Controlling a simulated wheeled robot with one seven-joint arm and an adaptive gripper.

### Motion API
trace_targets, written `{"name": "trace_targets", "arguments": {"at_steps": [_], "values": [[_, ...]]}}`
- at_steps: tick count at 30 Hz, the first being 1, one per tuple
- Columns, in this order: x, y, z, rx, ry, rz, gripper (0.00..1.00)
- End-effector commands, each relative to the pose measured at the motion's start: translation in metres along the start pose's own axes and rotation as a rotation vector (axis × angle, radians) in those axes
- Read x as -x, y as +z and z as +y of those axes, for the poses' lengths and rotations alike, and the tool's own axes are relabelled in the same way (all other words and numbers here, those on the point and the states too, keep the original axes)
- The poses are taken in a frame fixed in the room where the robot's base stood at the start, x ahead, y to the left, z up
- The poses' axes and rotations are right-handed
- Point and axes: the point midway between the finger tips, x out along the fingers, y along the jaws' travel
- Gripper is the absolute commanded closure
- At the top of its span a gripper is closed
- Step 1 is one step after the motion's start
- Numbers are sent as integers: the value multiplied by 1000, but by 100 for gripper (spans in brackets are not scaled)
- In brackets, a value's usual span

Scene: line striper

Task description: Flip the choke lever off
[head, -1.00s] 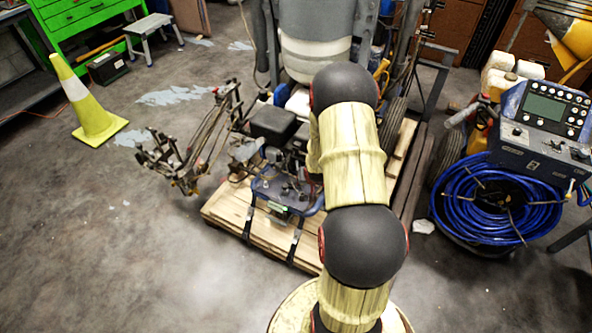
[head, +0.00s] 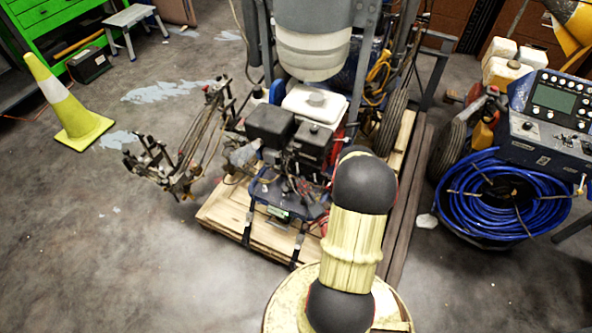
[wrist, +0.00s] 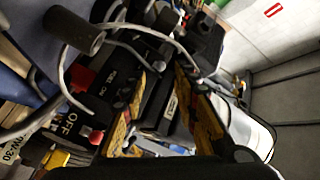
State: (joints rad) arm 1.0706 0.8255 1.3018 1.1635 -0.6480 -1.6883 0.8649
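The line striper's engine (head: 315,140) stands on a wooden pallet in the head view. In the wrist view its dark control panel (wrist: 112,78) shows close up, tilted, with white lettering that reads like "FUEL ON" and "OFF". A red knob (wrist: 95,137) sits beside "OFF". I cannot pick out the choke lever for certain among the dark parts. My gripper (wrist: 167,74) shows as two yellow-and-black fingers, apart, close in front of the engine parts. A small label (wrist: 171,106) shows between them, and I see nothing held. The head view does not show my gripper.
A grey handle (wrist: 74,30) and a pale cable cross the wrist view near the fingers. The pallet (head: 225,215) lies under the striper. A blue hose coil (head: 500,200) stands right, a yellow cone (head: 68,105) left. The floor at front left is clear.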

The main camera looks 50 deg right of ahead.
Motion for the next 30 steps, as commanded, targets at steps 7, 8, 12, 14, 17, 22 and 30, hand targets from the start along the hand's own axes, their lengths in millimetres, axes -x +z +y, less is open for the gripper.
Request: {"name": "trace_targets", "arguments": {"at_steps": [7,8,12,14,17,22,30], "values": [[-34,2,0,1,-7,-1,70],[-39,2,0,2,-6,0,70],[-58,2,0,1,-4,0,70],[-64,2,0,1,-5,0,70],[-72,1,0,1,-4,0,70],[-75,0,-1,0,-2,1,70],[-75,0,-1,0,-2,1,77]]}}
